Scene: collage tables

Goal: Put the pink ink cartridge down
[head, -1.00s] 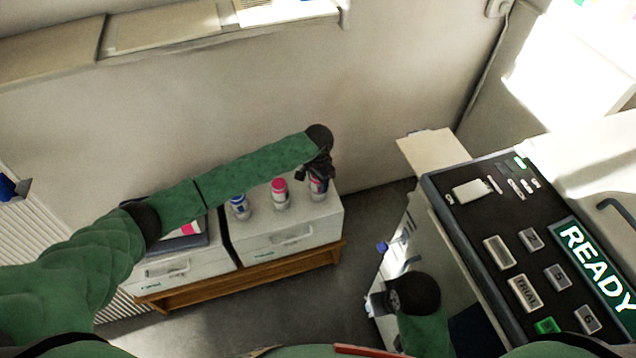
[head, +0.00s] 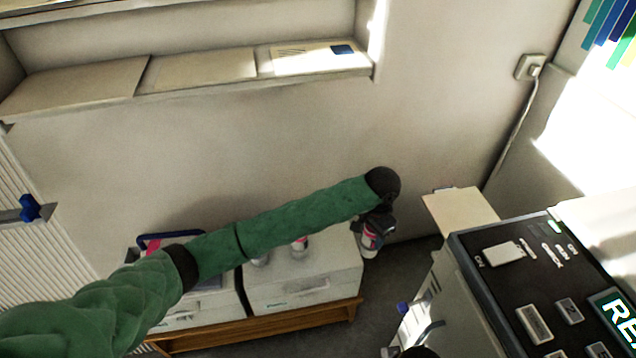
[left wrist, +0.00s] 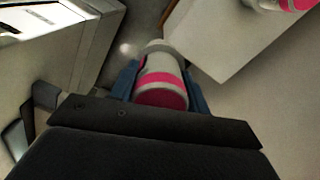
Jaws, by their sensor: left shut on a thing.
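My left gripper (head: 374,222) is shut on a pink ink cartridge (head: 370,240), a pale cylinder with a pink band. The held cartridge also shows in the left wrist view (left wrist: 163,80), between the blue fingers (left wrist: 126,82). It hangs in the air just beyond the right end of the white drawer cabinet (head: 310,290). Another pink cartridge (head: 299,247) stands on that cabinet, and a pink one shows at the top right of the left wrist view (left wrist: 285,3). Only a dark part of my right arm shows at the bottom edge of the head view; its fingers do not show.
A large machine with a dark button panel (head: 500,285) stands at the right, with a beige flap (head: 460,209) near the wall. A narrow strip of floor (head: 395,275) lies between cabinet and machine. A second cartridge (head: 260,260) on the cabinet is mostly hidden behind my arm.

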